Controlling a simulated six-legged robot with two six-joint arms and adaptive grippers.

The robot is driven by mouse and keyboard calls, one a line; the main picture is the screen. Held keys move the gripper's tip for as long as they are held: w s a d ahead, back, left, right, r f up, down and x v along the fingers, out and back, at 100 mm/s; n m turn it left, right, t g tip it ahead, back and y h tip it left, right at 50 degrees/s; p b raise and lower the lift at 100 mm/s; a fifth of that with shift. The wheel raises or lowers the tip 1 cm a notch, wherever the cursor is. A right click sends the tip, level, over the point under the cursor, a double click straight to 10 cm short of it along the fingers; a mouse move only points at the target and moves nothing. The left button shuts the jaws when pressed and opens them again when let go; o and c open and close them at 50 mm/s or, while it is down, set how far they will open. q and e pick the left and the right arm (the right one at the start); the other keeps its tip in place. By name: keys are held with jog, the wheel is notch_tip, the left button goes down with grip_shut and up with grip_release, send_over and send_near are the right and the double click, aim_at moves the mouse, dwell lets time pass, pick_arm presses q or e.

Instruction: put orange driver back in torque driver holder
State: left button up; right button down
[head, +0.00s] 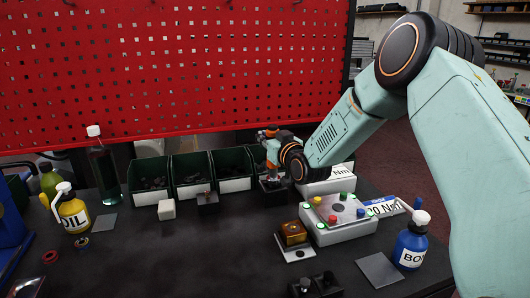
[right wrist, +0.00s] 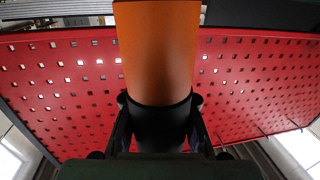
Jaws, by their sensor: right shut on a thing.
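The orange driver (right wrist: 156,50) fills the middle of the right wrist view, an orange cylinder with a black lower part. My right gripper (right wrist: 160,135) is shut on the black part, one finger on each side. In the head view the orange driver (head: 272,152) is small and upright beneath my right wrist, partly covered by it. A dark square base (head: 271,185) lies under the driver; I cannot tell whether they touch. A white block marked "Nm" (head: 335,178), perhaps part of the torque driver holder, stands just right of it. My left gripper is not in view.
Green bins (head: 190,176) line the back below the red pegboard (head: 215,65). A box with coloured buttons (head: 345,230), an amber block (head: 292,233) and a blue bottle (head: 411,242) stand at right. An oil bottle (head: 73,213) stands left.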

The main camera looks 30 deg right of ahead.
jog(key=f, duration=0.1)
jog(key=s+f, duration=0.1)
jog(key=f, duration=0.1)
jog(key=shift+a+f, duration=0.2)
jog(key=shift+f, duration=0.05)
jog(key=shift+w+d+f, duration=0.65)
jog(key=shift+w+f, duration=0.05)
jog(key=shift+f, duration=0.05)
jog(key=c, duration=1.8)
grip_release()
jog(key=shift+w+f, duration=0.15)
jog(key=o, duration=0.5)
jog(key=shift+s+a+r, duration=0.5)
jog(key=shift+s+r, duration=0.05)
jog(key=shift+r, duration=0.25)
jog(key=shift+c, duration=0.2)
jog(key=shift+o, duration=0.7)
jog(key=shift+d, duration=0.15)
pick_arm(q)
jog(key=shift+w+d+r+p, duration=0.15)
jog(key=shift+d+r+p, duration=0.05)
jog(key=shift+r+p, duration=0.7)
pick_arm(e)
jog(key=s, duration=1.1)
jog(key=shift+s+a, duration=0.15)
jog(key=shift+a, duration=0.1)
jog(key=shift+s+a+r, duration=0.1)
jog(key=shift+s+r, duration=0.05)
jog(key=shift+r, duration=0.05)
